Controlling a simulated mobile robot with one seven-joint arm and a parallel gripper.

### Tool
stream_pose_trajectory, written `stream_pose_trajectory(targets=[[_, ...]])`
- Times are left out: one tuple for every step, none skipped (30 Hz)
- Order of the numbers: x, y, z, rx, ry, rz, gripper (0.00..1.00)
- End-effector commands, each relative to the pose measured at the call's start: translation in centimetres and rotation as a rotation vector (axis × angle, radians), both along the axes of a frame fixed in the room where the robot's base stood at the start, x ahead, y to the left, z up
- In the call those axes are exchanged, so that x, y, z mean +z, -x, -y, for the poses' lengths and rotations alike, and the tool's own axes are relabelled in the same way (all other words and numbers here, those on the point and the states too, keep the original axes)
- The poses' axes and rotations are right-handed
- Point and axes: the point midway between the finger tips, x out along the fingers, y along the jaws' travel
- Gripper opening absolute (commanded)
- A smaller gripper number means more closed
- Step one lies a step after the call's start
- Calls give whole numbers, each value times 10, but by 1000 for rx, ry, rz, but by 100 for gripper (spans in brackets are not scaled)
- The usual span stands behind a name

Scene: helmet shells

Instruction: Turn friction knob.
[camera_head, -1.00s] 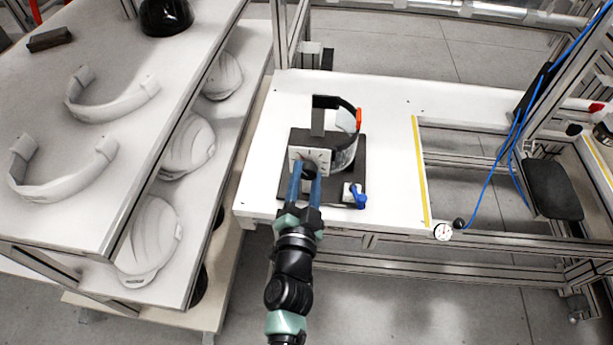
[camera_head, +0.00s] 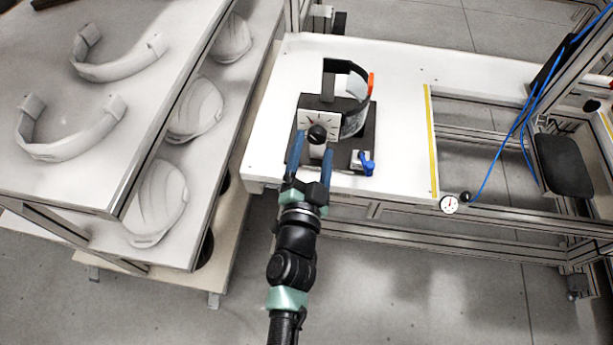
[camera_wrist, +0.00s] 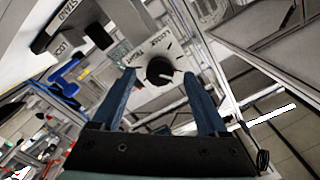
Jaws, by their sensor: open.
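The friction knob (camera_head: 317,134) is a round black knob on a white dial plate (camera_head: 334,124) with dark tick marks. In the wrist view the knob (camera_wrist: 160,71) shows a pale pointer line, and its plate (camera_wrist: 143,54) reads "LOOSE" and "TIGHT". The plate is on the front of a dark fixture (camera_head: 361,130) on the white table. My gripper (camera_head: 311,144) is open, with its blue fingers pointing at the dial. In the wrist view the knob appears between and beyond the fingertips of my gripper (camera_wrist: 162,78), apart from both.
A blue-handled clamp (camera_head: 363,163) sits at the fixture's front right. A curved dark band with an orange tab (camera_head: 371,84) stands on the fixture. A shelf rack (camera_head: 110,170) with white helmet shells stands close on the left. The white table (camera_head: 405,150) is clear to the fixture's right.

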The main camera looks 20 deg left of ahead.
Motion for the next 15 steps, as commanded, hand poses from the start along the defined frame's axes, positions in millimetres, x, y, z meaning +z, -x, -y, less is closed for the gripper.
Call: stream_pose_trajectory(targets=[[-3,10,3,0,0,-3,77],[-4,15,4,0,0,-3,77],[-4,23,7,-1,-1,-4,77],[-4,28,8,-1,0,-4,77],[-3,34,10,-1,0,-2,77],[-4,41,11,0,-1,-4,77],[-4,47,13,0,-1,-4,77],[-3,52,14,1,-1,-3,77],[-3,59,17,1,0,-2,77],[-4,64,18,0,0,-4,77],[-3,69,19,0,1,-3,77],[-3,75,21,0,0,-4,77],[-3,79,22,1,0,-2,77],[-3,83,23,1,0,-3,77],[-2,88,25,1,-1,-3,77]])
